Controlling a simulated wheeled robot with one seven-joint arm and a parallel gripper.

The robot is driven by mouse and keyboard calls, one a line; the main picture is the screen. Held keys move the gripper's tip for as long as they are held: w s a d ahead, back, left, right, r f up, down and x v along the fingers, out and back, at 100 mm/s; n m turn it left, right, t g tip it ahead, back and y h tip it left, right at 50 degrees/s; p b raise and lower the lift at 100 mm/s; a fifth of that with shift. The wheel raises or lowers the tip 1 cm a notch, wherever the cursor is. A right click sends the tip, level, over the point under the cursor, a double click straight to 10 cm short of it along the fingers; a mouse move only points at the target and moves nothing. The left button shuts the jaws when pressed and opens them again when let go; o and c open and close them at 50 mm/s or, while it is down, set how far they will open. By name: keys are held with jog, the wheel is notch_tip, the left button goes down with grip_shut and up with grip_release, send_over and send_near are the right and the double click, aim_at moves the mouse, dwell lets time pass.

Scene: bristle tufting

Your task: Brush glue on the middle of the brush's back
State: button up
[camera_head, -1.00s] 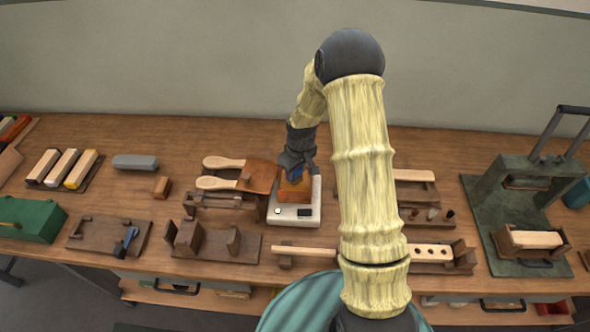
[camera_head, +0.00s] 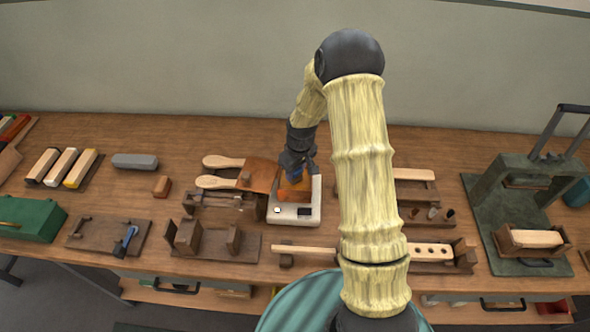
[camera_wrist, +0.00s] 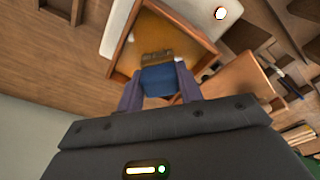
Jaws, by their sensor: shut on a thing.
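My gripper (camera_head: 298,172) is shut on a small glue brush, held over a white box-shaped device at the middle of the bench. In the wrist view the glue brush (camera_wrist: 158,80) shows a blue body and brown bristles between my fingers. Its bristle end is over or in a wood-framed pan of amber glue (camera_wrist: 155,30); I cannot tell whether it touches. The white device (camera_head: 279,217) has a dark display and a round button. A long pale wooden piece (camera_head: 300,249) lies at the front, partly behind my arm. I cannot tell which piece is the brush's back named.
Two pale paddle-shaped wooden pieces (camera_head: 222,162) and a brown sheet (camera_head: 262,175) lie just left of the device. Wooden jigs (camera_head: 235,243) stand in front left. A green press (camera_head: 500,185) stands at right. My arm hides bench right of the device.

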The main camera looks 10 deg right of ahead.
jog(key=shift+s+f, duration=0.1)
jog(key=shift+f, duration=0.3)
dwell(1.4)
jog(key=shift+r+p, duration=2.4)
jog(key=shift+r, duration=1.2)
